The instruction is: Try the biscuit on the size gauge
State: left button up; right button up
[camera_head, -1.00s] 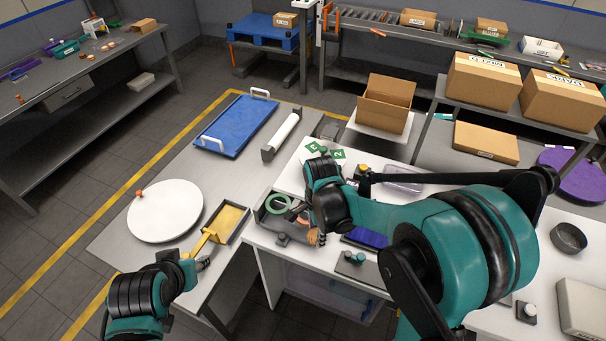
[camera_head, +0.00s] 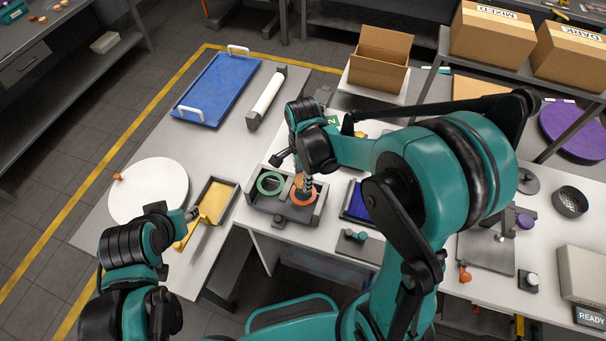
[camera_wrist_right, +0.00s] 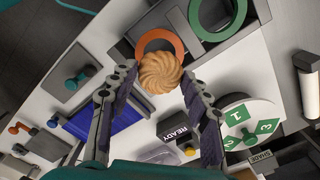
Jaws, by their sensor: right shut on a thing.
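A round, swirled golden biscuit (camera_wrist_right: 160,73) is between the fingertips of my right gripper (camera_wrist_right: 158,82), which is shut on it. In the head view my right gripper (camera_head: 305,184) points down over the size gauge (camera_head: 280,209), a grey tray at the table's front edge. The gauge carries a green ring (camera_head: 269,183) on the left and an orange ring (camera_head: 303,195) on the right. The biscuit is at the orange ring and overlaps its edge in the wrist view; I cannot tell if they touch. My left gripper (camera_head: 191,213) is by a yellow-handled tool, its fingers unclear.
A dark tray with a yellow bottom (camera_head: 233,197) and a white round board (camera_head: 160,192) lie left of the gauge. A blue tray (camera_head: 217,87) and a white roller (camera_head: 267,93) are behind. A dark blue pad (camera_head: 355,203) lies right of the gauge. An open carton (camera_head: 380,75) stands behind.

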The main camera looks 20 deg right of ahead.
jog(key=shift+f+b, duration=0.5)
jog(key=shift+f, duration=0.15)
jog(key=shift+f+b, duration=0.65)
jog(key=shift+f, duration=0.1)
jog(key=shift+f+b, duration=1.6)
jog(key=shift+f, duration=0.2)
jog(key=o, duration=0.8)
